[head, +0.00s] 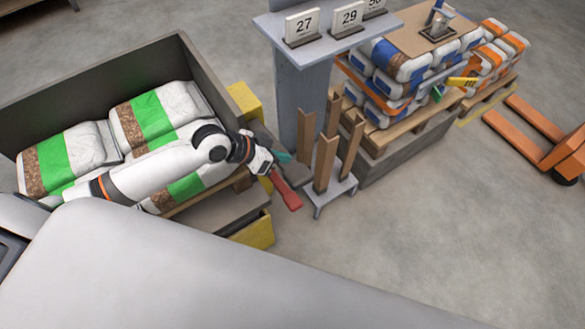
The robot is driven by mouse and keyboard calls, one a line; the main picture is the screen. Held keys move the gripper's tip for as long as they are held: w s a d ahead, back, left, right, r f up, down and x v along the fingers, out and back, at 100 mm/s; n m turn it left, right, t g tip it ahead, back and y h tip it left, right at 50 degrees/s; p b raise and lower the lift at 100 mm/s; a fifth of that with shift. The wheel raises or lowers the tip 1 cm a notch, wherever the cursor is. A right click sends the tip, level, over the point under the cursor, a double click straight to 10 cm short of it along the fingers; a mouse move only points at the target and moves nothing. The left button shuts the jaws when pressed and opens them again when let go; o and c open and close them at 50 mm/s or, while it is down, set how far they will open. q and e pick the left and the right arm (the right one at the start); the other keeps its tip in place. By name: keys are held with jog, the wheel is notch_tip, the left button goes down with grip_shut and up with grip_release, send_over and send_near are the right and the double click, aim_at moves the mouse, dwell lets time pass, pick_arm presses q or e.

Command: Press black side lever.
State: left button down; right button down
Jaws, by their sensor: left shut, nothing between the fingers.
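My left arm reaches in from the left over the bagged stack. Its gripper (271,164) is shut and empty, close to a red bar-shaped handle (286,193) and a small teal piece (282,157) at the foot of the grey column. I cannot tell whether it touches either one. A dark grey part (266,141) shows just behind the gripper, partly hidden by it. I cannot make out a separate black side lever. My right gripper does not show.
A grey-walled bin (105,68) holds green-banded bags (150,112). The grey column (302,105) carries number cards (302,25). Upright wooden posts (325,160) stand on a small stand right of the gripper. Bag-loaded pallets and an orange pallet jack (525,120) stand farther right. Floor at lower right is clear.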

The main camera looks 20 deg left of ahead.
aim_at(302, 172)
pick_arm(q)
jog(key=x, duration=0.4)
jog(key=shift+r, duration=0.1)
jog(key=f, duration=0.2)
jog(key=shift+s+d+f, duration=0.15)
jog(key=shift+s+f, duration=0.15)
jog(key=shift+s+d+f, duration=0.1)
jog(key=shift+f, duration=0.55)
jog(key=shift+f, duration=0.1)
